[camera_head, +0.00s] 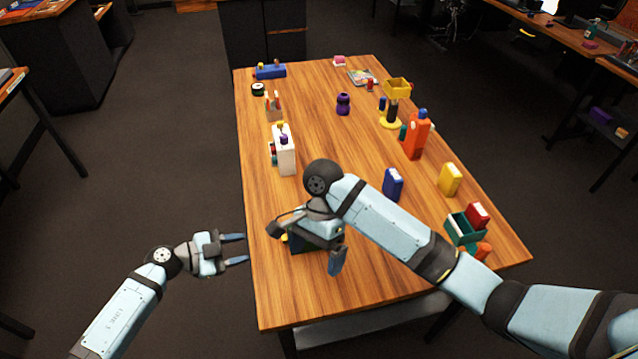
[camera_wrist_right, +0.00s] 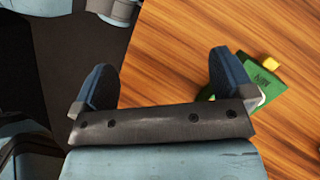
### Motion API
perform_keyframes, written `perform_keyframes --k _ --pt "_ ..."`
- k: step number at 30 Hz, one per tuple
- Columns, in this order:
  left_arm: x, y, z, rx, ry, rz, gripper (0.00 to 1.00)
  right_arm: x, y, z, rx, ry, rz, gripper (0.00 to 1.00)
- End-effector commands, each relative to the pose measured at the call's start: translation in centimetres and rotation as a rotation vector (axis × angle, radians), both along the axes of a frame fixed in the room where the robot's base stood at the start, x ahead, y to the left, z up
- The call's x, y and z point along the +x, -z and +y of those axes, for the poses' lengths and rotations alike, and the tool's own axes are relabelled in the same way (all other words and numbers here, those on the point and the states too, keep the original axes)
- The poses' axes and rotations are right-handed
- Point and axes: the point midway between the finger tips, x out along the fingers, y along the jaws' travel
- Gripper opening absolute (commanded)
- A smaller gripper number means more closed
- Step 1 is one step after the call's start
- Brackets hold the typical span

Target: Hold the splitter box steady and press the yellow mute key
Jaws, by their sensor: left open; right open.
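A dark green box (camera_head: 306,247) with a yellow key (camera_head: 284,238) on its left side lies near the table's front left, mostly hidden under my right gripper (camera_head: 308,246). In the right wrist view the green box (camera_wrist_right: 285,92) shows pale lettering and the yellow key (camera_wrist_right: 270,65), beside and partly behind the right-hand finger. My right gripper (camera_wrist_right: 163,75) is open, with bare wood and floor between its fingers. I cannot tell whether it touches the box. My left gripper (camera_head: 240,249) is open and empty just off the table's left edge, pointing toward the box.
A white box (camera_head: 285,152) with coloured knobs stands behind the green box. A blue block (camera_head: 393,184), yellow block (camera_head: 449,179), orange bottle (camera_head: 416,135) and green bin (camera_head: 463,232) stand to the right. Bare wood (camera_head: 290,295) is clear in front.

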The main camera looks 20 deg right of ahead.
Motion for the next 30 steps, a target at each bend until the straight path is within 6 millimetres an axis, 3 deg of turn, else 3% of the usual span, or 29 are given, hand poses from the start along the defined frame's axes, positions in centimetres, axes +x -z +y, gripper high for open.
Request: perform_keyframes --k 3,6,9,14,20,30 --pt "0.0 0.0 0.0 0.000 0.000 0.000 0.43 4.9 -2.9 -1.6 -0.156 0.213 -0.126 1.00" --pt "0.0 0.0 0.0 0.000 0.000 0.000 0.43 7.9 -5.0 -2.8 -0.249 0.378 -0.213 1.00" --pt "0.0 0.0 0.0 0.000 0.000 0.000 0.43 9.8 -6.6 -3.6 -0.302 0.493 -0.273 1.00" --pt "0.0 0.0 0.0 0.000 0.000 0.000 0.43 11.0 -7.5 -4.2 -0.335 0.578 -0.314 1.00" --pt "0.0 0.0 0.0 0.000 0.000 0.000 0.43 11.0 -5.1 -4.1 -0.335 0.585 -0.311 1.00" --pt "0.0 0.0 0.0 0.000 0.000 0.000 0.43 11.0 1.5 -4.4 -0.340 0.583 -0.314 1.00"
